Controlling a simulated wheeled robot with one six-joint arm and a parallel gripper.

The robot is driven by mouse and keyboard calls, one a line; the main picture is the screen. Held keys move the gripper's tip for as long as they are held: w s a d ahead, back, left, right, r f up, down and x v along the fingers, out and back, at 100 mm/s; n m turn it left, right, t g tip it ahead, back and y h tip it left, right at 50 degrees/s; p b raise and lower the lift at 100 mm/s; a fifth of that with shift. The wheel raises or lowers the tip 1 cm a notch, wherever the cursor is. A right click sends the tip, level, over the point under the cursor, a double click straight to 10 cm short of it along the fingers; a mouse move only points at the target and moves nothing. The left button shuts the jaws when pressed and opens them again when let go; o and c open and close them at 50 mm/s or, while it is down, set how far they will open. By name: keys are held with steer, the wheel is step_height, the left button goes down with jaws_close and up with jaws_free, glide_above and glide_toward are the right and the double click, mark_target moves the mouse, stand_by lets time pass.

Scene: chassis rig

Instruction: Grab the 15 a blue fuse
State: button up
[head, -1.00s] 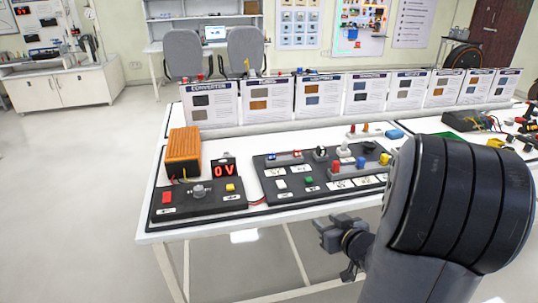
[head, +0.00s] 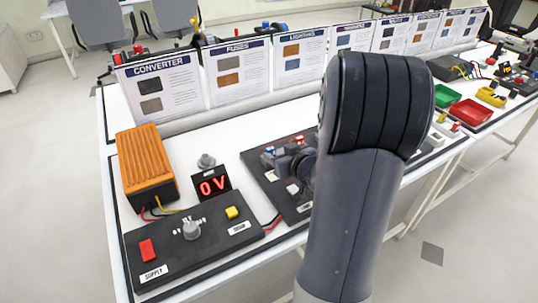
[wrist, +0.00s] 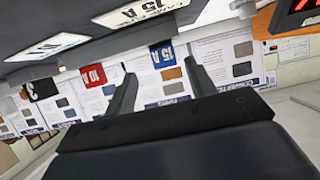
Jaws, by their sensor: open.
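The blue 15 A fuse (wrist: 163,54) shows in the wrist view, lined up with the gap between my fingers and just past their tips. It looks apart from both fingers. A red 10 A fuse (wrist: 93,75) is to its left. My gripper (wrist: 160,68) is open and empty. In the head view my gripper (head: 286,158) is over the dark fuse board (head: 262,182), close to a small blue piece (head: 268,150). My arm hides much of that board.
An orange converter box (head: 148,160), a 0 V display (head: 213,183) and a dark supply panel (head: 160,250) with knob and buttons stand left of my gripper. Upright information cards (head: 237,75) line the back. A black piece (wrist: 42,88) is left of the red fuse.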

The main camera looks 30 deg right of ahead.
mark_target(271, 150)
steer(key=x, duration=0.3)
steer(key=shift+w+a+f+b, duration=0.1)
steer(key=shift+w+a+b, duration=0.25)
steer(key=shift+b, duration=0.05)
steer(key=shift+w+f, duration=0.15)
steer(key=shift+w, duration=0.35)
steer(key=shift+c, duration=0.4)
steer(key=c, duration=1)
steer(key=shift+o, duration=0.2)
